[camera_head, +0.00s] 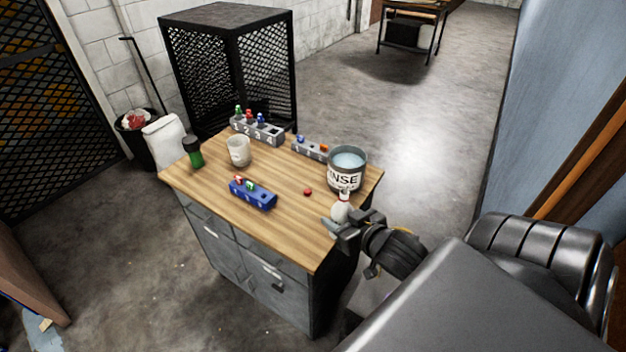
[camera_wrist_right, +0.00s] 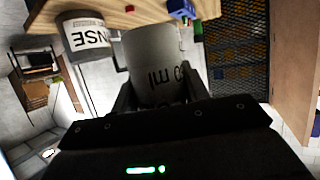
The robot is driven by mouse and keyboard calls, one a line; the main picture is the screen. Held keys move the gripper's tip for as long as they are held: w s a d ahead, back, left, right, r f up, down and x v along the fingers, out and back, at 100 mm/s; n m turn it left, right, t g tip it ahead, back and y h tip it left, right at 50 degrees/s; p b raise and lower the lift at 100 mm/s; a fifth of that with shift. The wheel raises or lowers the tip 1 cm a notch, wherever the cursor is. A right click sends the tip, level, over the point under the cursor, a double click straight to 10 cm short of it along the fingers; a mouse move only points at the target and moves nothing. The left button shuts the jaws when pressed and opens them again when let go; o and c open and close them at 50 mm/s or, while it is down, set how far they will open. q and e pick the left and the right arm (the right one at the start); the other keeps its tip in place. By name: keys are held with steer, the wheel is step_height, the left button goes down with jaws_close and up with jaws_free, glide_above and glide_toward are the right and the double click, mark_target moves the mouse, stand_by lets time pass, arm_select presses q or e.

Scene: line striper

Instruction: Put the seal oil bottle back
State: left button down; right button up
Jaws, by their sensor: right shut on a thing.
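My right gripper (camera_head: 342,231) is shut on a small white bottle (camera_head: 341,210) with a narrow neck, near the right front edge of the wooden table (camera_head: 213,180). In the right wrist view the bottle's pale body (camera_wrist_right: 153,65) sits between the fingers, with "ml" printed on it; its full name is not readable. In the head view it looks upright, just in front of the grey RINSE pot (camera_head: 346,180). I cannot tell whether its base touches the table. My left gripper is not in view.
A red cap-like piece (camera_head: 308,191) lies mid-table. A blue numbered block (camera_head: 253,195) stands at the front, grey numbered racks (camera_head: 257,131) at the back. A white cup (camera_head: 239,151) and green dark-capped bottle (camera_head: 193,153) stand left. The front right tabletop is clear.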

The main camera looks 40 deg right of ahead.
steer(key=shift+w+f+b, duration=0.2)
steer(key=shift+b, duration=0.15)
steer(key=f+b+x, duration=0.1)
steer(key=b+x, duration=0.3)
steer(key=x, duration=0.1)
steer(key=s+f+b+x, duration=0.1)
steer(key=b+x, duration=0.3)
steer(key=x, duration=0.1)
steer(key=d+f+b+x, duration=0.1)
steer(key=b+x, duration=0.3)
steer(key=x, duration=0.1)
steer(key=shift+s+f+b, duration=0.1)
steer(key=shift+b, duration=0.25)
steer(key=f+b, duration=0.1)
steer(key=f, duration=0.1)
steer(key=f+b, duration=0.1)
steer(key=f, duration=0.1)
steer(key=shift+w+d, duration=0.15)
steer(key=shift+w, duration=0.25)
steer(key=shift+f, duration=0.1)
steer(key=o, duration=1.4)
